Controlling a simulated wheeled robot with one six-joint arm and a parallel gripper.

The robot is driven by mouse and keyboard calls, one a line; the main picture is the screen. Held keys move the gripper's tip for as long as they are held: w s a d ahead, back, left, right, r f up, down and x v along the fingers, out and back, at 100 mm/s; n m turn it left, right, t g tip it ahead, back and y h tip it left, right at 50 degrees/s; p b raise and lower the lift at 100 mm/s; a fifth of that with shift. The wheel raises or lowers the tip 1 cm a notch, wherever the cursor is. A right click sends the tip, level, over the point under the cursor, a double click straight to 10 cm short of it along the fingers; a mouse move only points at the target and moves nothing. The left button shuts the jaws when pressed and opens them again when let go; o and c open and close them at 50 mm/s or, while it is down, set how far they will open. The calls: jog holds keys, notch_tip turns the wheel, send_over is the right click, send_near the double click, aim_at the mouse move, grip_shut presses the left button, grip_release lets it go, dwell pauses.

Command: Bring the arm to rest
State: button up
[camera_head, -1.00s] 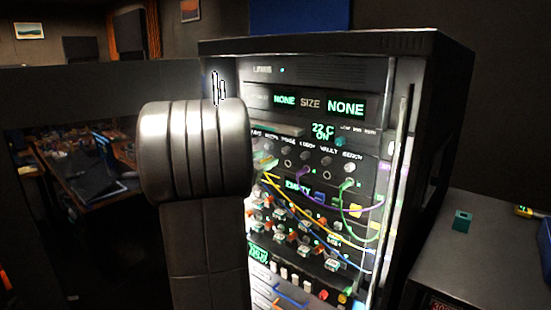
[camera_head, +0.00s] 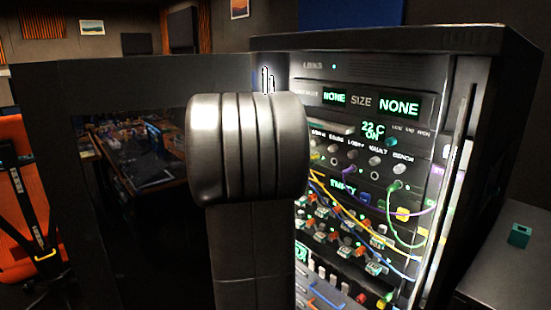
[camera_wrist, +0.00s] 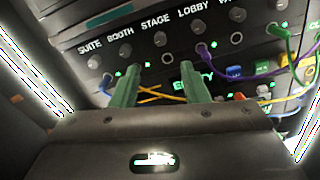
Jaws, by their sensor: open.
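My gripper (camera_wrist: 160,67) shows in the wrist view as two green fingers standing well apart, with no object held between them. Its fingers point at the rack's panel, just below the row of knobs labelled SUITE, BOOTH, STAGE and LOBBY. Whether the tips touch the panel, I cannot tell. In the head view my arm (camera_head: 247,150) stands upright in front of the left part of the rack (camera_head: 400,40) and hides some of it. The gripper's fingers cannot be made out there.
Yellow, purple and green cables (camera_head: 394,215) hang across the panel near my arm. A grey counter (camera_head: 510,270) with a small teal block (camera_head: 519,235) stands at right.

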aim_at(331, 149)
jog(key=p+x, duration=0.2)
jog(key=x, duration=1)
jog(key=shift+w+d, duration=0.2)
jog(key=shift+d, duration=0.05)
jog(key=shift+a, duration=0.1)
